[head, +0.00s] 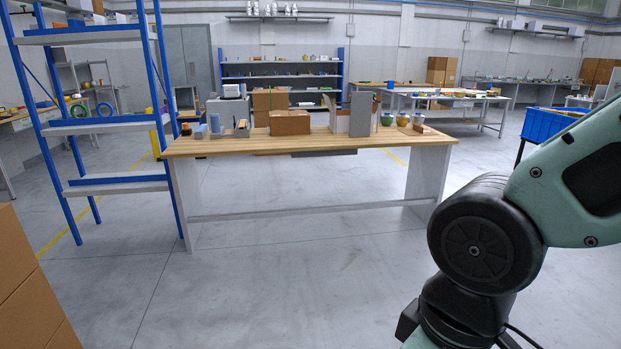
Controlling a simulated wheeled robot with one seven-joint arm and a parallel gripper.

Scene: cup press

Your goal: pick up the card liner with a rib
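A workbench (300,146) with a wooden top stands across the middle of the head view, some way off. I cannot pick out the card liner with a rib for certain at this distance. A brown cardboard box (290,123) sits near the middle of the bench. Right of it are a pale panel with brown edges (341,121) and an upright grey block (361,115). My gripper is out of view; only my arm's links show at the right, well in front of the bench.
Small grey and blue items (215,124) stand on the bench's left part. Bowls (387,119) and a brown block (418,125) are at its right. A blue shelf rack (110,128) stands left, cartons (30,290) at near left. The floor before the bench is clear.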

